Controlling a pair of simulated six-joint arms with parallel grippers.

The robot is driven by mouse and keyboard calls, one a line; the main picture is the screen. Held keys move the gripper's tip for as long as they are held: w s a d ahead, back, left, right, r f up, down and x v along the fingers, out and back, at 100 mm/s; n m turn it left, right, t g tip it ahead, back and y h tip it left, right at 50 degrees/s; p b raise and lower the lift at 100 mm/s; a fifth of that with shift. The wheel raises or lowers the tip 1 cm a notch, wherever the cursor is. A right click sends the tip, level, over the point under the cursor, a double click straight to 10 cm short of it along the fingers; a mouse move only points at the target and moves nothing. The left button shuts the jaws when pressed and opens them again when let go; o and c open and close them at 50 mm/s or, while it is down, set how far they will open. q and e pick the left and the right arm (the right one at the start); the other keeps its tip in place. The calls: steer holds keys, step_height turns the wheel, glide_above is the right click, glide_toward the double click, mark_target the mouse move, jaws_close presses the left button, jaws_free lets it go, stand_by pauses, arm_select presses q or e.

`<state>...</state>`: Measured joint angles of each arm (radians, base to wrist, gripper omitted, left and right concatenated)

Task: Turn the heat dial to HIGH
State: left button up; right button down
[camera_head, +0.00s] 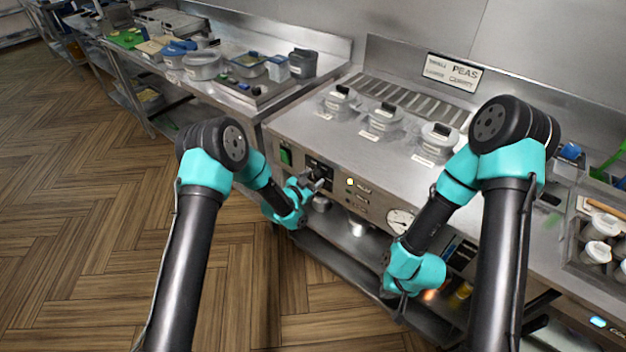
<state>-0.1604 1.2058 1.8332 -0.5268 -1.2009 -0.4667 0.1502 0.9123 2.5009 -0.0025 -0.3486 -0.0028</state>
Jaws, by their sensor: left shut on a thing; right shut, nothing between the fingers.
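The front panel of the frying range (352,192) carries a green switch (286,155), a lit yellow lamp (350,182) and a round white gauge (400,221). My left gripper (316,181) is at the dark part of this panel, right of the green switch. It is shut on the heat dial, which the fingers largely cover, so its pointer and setting cannot be read. My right gripper (392,293) is low in front of the range, below the gauge. It is shut and empty, its fingertips mostly hidden by the wrist.
Several lidded clear containers (384,120) stand on the range top before a slotted grate and a label sign (452,72). An orange glow (430,295) shows beside my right wrist. A tray of white-lidded jars (600,227) is at the right. The wooden floor (90,200) is clear at left.

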arm_select(q)
steer(key=m, duration=0.9)
steer(key=shift+m+t+y, duration=0.3)
steer(key=m, duration=0.5)
steer(key=shift+r, duration=0.1)
steer(key=m, duration=0.5)
steer(key=shift+t, duration=0.3)
steer(key=o, duration=0.9)
steer(key=shift+s, duration=0.1)
steer(key=v, duration=1.7)
steer(key=shift+a, duration=0.15)
